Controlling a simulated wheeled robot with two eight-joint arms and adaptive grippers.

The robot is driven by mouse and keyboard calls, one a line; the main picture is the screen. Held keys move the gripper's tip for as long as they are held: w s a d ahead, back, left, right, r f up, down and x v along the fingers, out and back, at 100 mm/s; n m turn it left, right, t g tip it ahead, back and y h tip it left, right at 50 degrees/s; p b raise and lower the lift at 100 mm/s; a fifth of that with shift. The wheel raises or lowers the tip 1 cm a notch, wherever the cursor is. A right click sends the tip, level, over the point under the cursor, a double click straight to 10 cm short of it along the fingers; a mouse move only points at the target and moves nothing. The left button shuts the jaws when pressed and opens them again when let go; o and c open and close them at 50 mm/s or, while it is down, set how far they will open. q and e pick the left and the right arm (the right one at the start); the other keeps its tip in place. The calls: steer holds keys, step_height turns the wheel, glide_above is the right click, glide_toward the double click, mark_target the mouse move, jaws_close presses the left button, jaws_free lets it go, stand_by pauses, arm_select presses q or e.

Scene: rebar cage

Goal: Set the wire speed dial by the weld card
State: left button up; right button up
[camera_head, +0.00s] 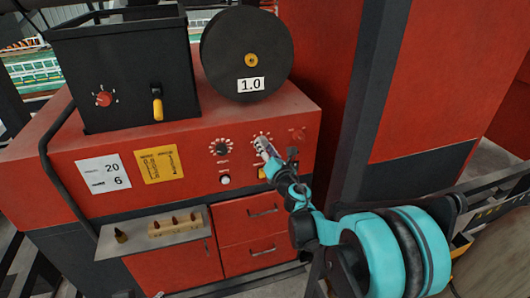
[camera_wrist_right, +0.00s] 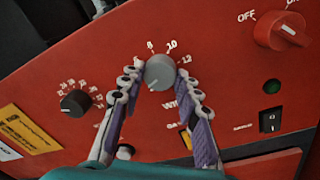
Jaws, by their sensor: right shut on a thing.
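The grey wire speed dial (camera_wrist_right: 160,71) is on the red welder panel, with 8, 10 and 12 readable around it. Its other numbers are hidden by my fingers, and its exact setting is hard to tell. My right gripper (camera_wrist_right: 160,78) is shut on this dial, one finger on each side. In the head view my right gripper (camera_head: 264,148) reaches the panel and covers most of the dial. A white card (camera_head: 103,173) reading 20 and 6 is on the panel's left. A yellow card (camera_head: 157,164) is beside it. My left gripper is out of view.
A black dial (camera_wrist_right: 75,103) is left of the grey one. A spool marked 1.0 (camera_head: 225,50) stands above; a small shelf (camera_head: 130,243) juts out below.

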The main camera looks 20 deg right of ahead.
steer(key=shift+a+m+h+b, duration=0.1)
steer(key=shift+m+h+b, duration=0.4)
steer(key=shift+m+b, duration=4.15)
steer(key=m+p, duration=0.4)
steer(key=o, duration=1.2)
steer(key=shift+c, duration=0.2)
steer(key=shift+s, duration=0.15)
steer(key=s, duration=1.1)
steer(key=shift+s+d+f, duration=0.25)
steer(key=shift+s+f, duration=0.1)
steer(key=shift+s, duration=0.05)
